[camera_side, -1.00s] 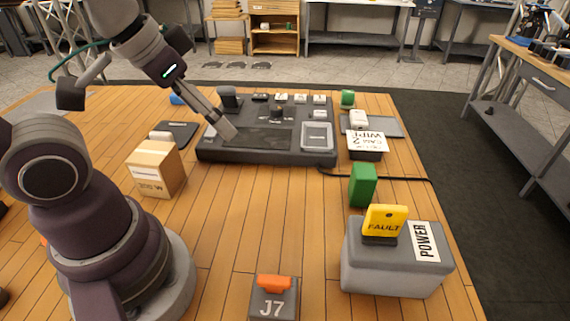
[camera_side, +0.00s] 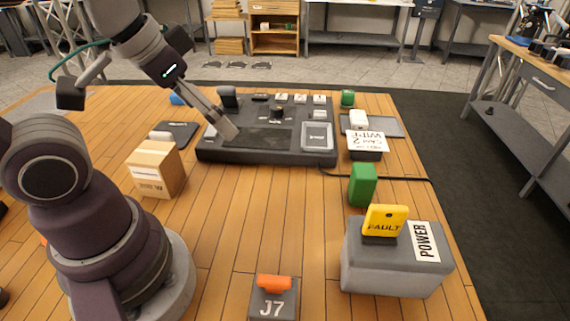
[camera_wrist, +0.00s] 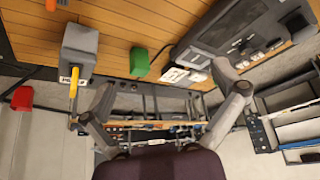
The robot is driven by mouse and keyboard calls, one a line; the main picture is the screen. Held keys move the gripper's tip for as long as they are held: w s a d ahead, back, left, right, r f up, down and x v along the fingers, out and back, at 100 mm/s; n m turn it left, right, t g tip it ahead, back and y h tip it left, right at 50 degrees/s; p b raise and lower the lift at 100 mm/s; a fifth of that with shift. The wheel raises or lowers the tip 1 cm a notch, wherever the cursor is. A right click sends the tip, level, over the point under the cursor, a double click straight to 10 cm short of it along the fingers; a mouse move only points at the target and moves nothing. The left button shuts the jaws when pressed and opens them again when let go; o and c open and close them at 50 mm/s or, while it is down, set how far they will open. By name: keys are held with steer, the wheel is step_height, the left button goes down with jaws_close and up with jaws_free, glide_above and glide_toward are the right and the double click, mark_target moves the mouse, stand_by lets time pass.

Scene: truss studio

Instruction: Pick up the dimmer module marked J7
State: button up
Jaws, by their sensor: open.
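The dimmer module marked J7 (camera_side: 272,299) is a dark grey block with an orange top piece. It sits on the wooden table at the near edge of the side view, partly cut off by the frame. My gripper (camera_side: 229,132) is over the left part of the black control console (camera_side: 215,153), far behind the J7 module. In the wrist view my gripper (camera_wrist: 161,108) has its two fingers spread wide with nothing between them. I cannot tell from the side view whether it touches the console.
A grey POWER box (camera_side: 375,275) with a yellow FAULT tag (camera_side: 386,220) stands right of the J7 module. A green block (camera_side: 362,185) and a WIPE box (camera_side: 367,147) stand behind it. A cardboard box (camera_side: 155,170) is at left. The middle of the table is clear.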

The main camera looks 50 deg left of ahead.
steer(key=n+g, duration=0.6)
steer(key=n, duration=0.3)
glide_above(274, 286)
step_height(274, 286, down, 9)
step_height(274, 286, down, 11)
steer(key=shift+w+a+r, duration=0.1)
steer(key=shift+a+r, duration=0.05)
steer(key=c, duration=1.3)
